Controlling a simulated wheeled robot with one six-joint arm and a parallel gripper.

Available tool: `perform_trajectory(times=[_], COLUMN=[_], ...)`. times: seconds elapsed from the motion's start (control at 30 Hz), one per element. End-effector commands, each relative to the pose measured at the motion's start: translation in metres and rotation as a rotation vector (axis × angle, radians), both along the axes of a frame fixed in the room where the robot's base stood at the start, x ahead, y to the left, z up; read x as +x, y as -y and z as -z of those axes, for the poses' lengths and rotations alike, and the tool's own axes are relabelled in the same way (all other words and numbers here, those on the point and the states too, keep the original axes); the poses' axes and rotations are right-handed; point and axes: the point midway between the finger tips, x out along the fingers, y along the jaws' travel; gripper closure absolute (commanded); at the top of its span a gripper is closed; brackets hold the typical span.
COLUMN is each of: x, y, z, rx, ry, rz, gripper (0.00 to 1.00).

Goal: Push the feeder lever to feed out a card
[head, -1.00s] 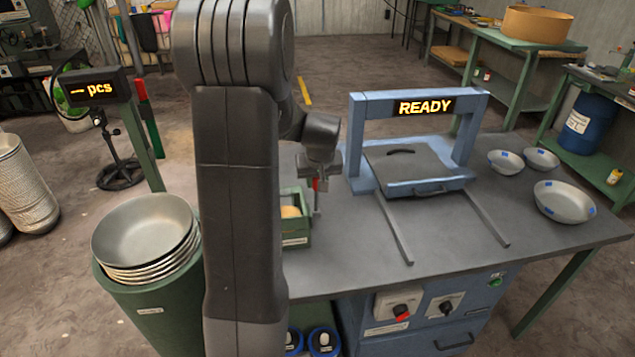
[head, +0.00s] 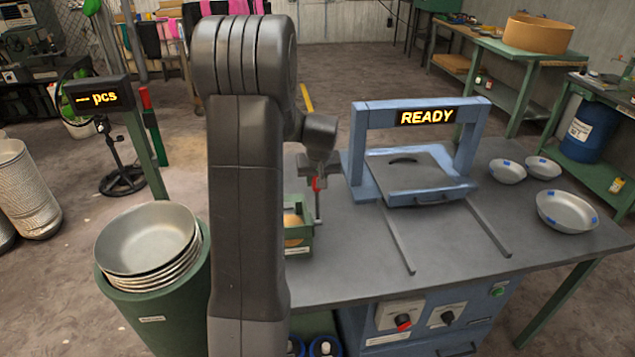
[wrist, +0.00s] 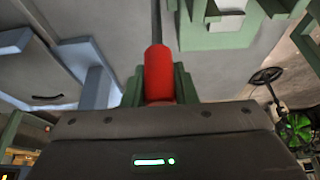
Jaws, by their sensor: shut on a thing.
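The feeder lever is a thin metal rod (head: 319,208) with a red grip (head: 317,184), standing at the right side of a small green box (head: 300,240). Something round and orange-tan (head: 292,220) shows inside the box; my arm hides its left part. My gripper (head: 318,178) is at the lever top, with the red grip between its fingers. In the wrist view the red grip (wrist: 158,72) sits between the two dark green fingers, and the rod runs away from it toward the top edge. No card is visible outside the box.
A blue press frame (head: 360,150) with a lit "READY" sign stands right of the lever, with two rails on the grey table (head: 350,250). Several metal bowls (head: 567,210) lie at the right. Stacked bowls (head: 146,238) stand on a green drum at the left.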

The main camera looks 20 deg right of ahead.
Motion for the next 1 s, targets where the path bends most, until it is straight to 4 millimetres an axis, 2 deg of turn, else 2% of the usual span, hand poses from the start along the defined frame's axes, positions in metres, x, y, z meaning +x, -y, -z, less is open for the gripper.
perform_trajectory(times=[0.43,0.8,1.0], x=[0.006,0.03,0.033], y=[0.002,0.007,0.008], z=[0.001,0.009,0.009], rx=[0.0,0.0,-0.001], ry=[0.001,0.0,0.0], rz=[0.0,0.0,0.0], gripper=[0.89,0.89,0.89])
